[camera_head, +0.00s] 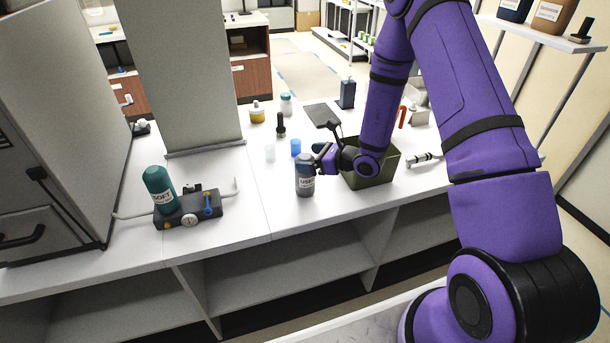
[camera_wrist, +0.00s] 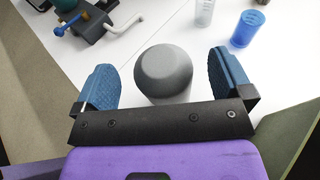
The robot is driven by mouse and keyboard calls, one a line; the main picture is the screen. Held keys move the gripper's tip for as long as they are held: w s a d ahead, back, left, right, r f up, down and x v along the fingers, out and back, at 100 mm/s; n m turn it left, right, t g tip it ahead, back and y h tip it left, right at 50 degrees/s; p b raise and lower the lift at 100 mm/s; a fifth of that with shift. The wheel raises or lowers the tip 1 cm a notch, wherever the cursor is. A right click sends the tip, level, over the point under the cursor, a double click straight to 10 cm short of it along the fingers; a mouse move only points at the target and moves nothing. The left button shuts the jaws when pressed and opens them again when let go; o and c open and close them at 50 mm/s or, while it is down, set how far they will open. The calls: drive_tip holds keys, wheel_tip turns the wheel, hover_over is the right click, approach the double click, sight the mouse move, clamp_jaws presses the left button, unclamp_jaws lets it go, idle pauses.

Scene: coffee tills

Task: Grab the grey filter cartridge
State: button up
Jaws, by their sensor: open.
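The grey filter cartridge (camera_head: 305,178) stands upright on the white counter near its front edge, with a white label that reads partly "USED". In the wrist view the cartridge's rounded grey top (camera_wrist: 163,70) lies between my two blue finger pads, with gaps on both sides. My gripper (camera_head: 316,165) is open around the cartridge, and its palm hides the lower part in the wrist view (camera_wrist: 168,88).
A green cartridge labelled "SOFT" (camera_head: 160,187) sits in a dark manifold (camera_head: 188,210) with a gauge at the left. An olive bin (camera_head: 385,173) stands just right of my gripper. A blue cup (camera_head: 296,147) and a clear cup (camera_head: 270,153) stand behind the cartridge. A grey pillar (camera_head: 190,90) rises at the back left.

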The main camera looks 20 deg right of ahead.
drive_tip(key=shift+x, duration=1.05)
drive_tip(key=shift+c, duration=0.5)
drive_tip(key=c, duration=1.5)
drive_tip(key=shift+o, duration=0.2)
drive_tip(key=shift+w+r, duration=0.1)
